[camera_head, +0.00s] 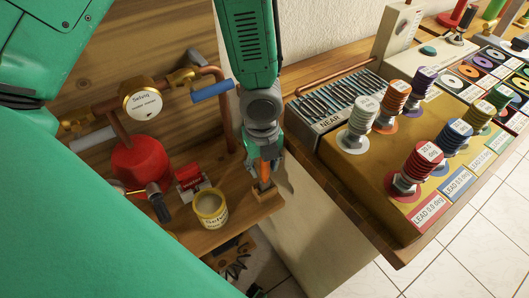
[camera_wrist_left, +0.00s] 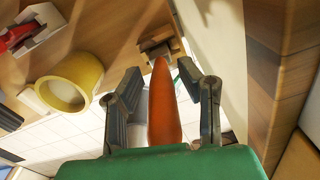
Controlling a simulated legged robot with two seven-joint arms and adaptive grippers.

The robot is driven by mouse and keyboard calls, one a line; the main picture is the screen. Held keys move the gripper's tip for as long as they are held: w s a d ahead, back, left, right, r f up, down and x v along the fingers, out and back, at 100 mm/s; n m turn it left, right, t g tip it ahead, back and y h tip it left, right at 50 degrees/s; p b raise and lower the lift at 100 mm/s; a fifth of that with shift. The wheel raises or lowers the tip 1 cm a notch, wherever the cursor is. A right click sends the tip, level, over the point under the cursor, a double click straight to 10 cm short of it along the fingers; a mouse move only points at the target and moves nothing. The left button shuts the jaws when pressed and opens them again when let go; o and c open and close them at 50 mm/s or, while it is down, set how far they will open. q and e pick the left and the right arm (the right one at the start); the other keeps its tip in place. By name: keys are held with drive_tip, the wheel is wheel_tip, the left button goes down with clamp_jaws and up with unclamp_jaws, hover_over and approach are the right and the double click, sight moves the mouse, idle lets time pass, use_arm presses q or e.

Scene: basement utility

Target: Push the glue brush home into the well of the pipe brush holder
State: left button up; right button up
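The glue brush shows as an orange tapered handle (camera_head: 265,170); it also shows in the left wrist view (camera_wrist_left: 164,112). Its far, narrow end points at a small wooden block, the holder (camera_head: 266,198), near the shelf's right edge. In the wrist view the handle's end overlaps this block (camera_wrist_left: 155,46); how deep it sits is hidden. My left gripper (camera_head: 262,160) is around the handle, above the block. In the wrist view its fingers (camera_wrist_left: 163,80) stand apart, with gaps on both sides of the handle. I cannot make out my right gripper.
A yellow-rimmed tub (camera_head: 211,208) stands left of the holder, with a red item (camera_head: 190,177) behind it. A red vessel (camera_head: 141,163), copper pipes and a gauge (camera_head: 143,101) are farther left. A bench (camera_head: 350,165) with coloured coil stacks lies right, beyond a gap.

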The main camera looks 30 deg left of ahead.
use_arm(q)
drive_tip(key=shift+d+r, duration=0.15)
drive_tip(key=shift+w+r, duration=0.1)
drive_tip(key=shift+r, duration=0.15)
wheel_tip(320, 180, up, 11)
drive_tip(key=shift+r, duration=0.1)
idle(0.3)
drive_tip(key=shift+s, duration=0.2)
idle(0.4)
